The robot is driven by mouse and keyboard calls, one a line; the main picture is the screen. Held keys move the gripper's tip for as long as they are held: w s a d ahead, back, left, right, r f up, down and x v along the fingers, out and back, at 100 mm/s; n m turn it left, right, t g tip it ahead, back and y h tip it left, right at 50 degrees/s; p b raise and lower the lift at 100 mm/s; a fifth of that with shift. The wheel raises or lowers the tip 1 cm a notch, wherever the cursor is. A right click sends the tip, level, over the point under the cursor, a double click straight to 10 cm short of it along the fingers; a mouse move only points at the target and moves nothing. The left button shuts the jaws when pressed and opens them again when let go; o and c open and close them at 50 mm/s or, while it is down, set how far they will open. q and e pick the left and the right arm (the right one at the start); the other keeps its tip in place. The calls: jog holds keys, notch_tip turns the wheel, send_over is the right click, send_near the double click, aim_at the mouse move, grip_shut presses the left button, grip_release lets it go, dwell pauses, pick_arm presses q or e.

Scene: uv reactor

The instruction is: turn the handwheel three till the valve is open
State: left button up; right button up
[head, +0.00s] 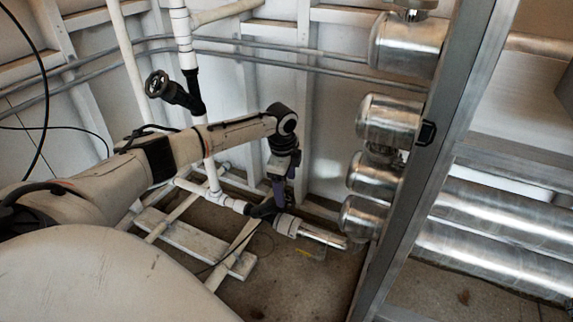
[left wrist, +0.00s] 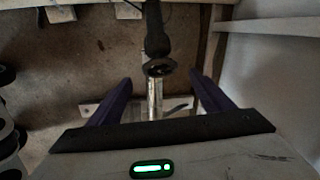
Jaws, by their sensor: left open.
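My left gripper (head: 279,192) points down near the low white pipework. It is open, with its two purple fingers apart in the left wrist view (left wrist: 160,82). In that view a dark round handwheel (left wrist: 158,68) on a black valve body (left wrist: 155,32) shows between the fingertips. I cannot tell whether the fingers touch it. In the head view the black valve (head: 264,209) is by the gripper, and its wheel is mostly hidden. Another black handwheel (head: 157,84) stands higher on the upright pipe at left. No number shows on either wheel. My right gripper is not in view.
Shiny metal cylinders (head: 390,120) and a slanting metal post (head: 437,150) stand to the right of my gripper. Grey conduits (head: 300,65) run along the back wall. White pipes and a board (head: 195,243) lie low on the floor.

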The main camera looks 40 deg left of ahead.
aim_at(287, 199)
pick_arm(q)
jog(key=f, duration=0.1)
jog(key=f+b, duration=0.1)
jog(key=f, duration=0.1)
jog(key=f+b, duration=0.1)
jog(key=shift+w+a+f, duration=0.1)
jog(key=shift+w+f, duration=0.2)
jog(key=shift+f, duration=0.05)
jog(key=shift+w+f, duration=0.1)
jog(key=shift+f, duration=0.4)
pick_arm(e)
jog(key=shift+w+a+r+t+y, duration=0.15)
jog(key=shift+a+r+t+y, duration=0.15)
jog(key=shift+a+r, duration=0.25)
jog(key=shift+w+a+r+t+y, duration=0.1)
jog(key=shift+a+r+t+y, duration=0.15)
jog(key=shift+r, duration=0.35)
